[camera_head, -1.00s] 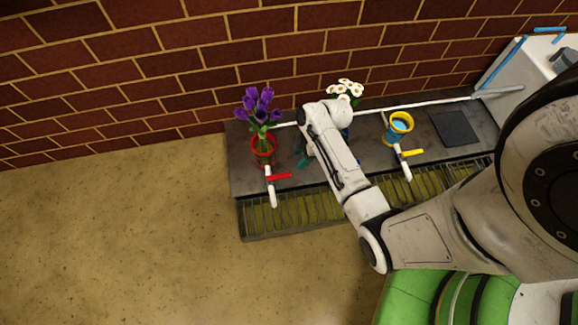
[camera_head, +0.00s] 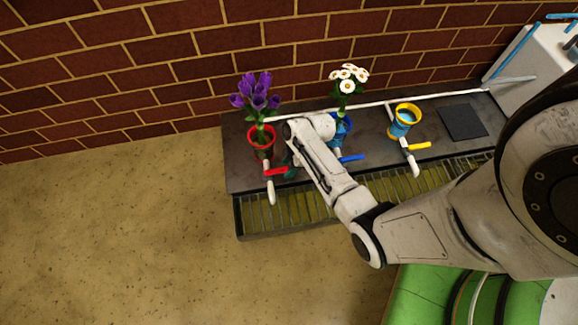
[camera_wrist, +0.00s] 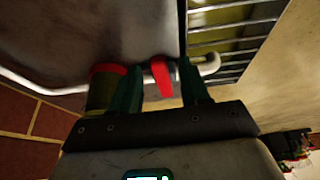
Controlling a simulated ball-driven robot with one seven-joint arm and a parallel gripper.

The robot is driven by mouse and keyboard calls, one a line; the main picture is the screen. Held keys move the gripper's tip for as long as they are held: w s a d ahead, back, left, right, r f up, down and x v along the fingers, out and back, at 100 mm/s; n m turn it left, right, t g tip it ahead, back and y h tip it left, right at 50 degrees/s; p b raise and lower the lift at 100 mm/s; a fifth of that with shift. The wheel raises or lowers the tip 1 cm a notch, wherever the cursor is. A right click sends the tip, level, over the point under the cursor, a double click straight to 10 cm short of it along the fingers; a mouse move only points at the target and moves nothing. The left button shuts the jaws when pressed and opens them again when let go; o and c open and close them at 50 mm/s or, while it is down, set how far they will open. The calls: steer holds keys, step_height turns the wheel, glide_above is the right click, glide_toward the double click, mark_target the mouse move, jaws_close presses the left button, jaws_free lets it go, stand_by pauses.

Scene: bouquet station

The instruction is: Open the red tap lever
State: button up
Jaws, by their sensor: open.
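The red tap lever (camera_head: 276,171) sits on a white spout pipe in front of the red vase (camera_head: 262,140), pointing right, across the pipe. In the wrist view the red lever (camera_wrist: 161,77) shows between my two dark green fingers. My gripper (camera_wrist: 161,66) is open, with a gap visible on both sides of the lever; I cannot tell how deep the lever sits between the fingers. In the head view my gripper (camera_head: 290,169) is mostly hidden under my arm, just right of the lever. The white spout (camera_wrist: 210,66) is beside the right finger.
The red vase (camera_wrist: 103,88) stands close left of my fingers in the wrist view. A blue lever (camera_head: 352,157) and blue vase (camera_head: 343,125) with white flowers are right of my wrist. A yellow lever (camera_head: 420,146) is farther right. A slatted drain (camera_head: 310,208) runs along the front.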

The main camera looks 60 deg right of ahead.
jaws_close()
stand_by(0.5)
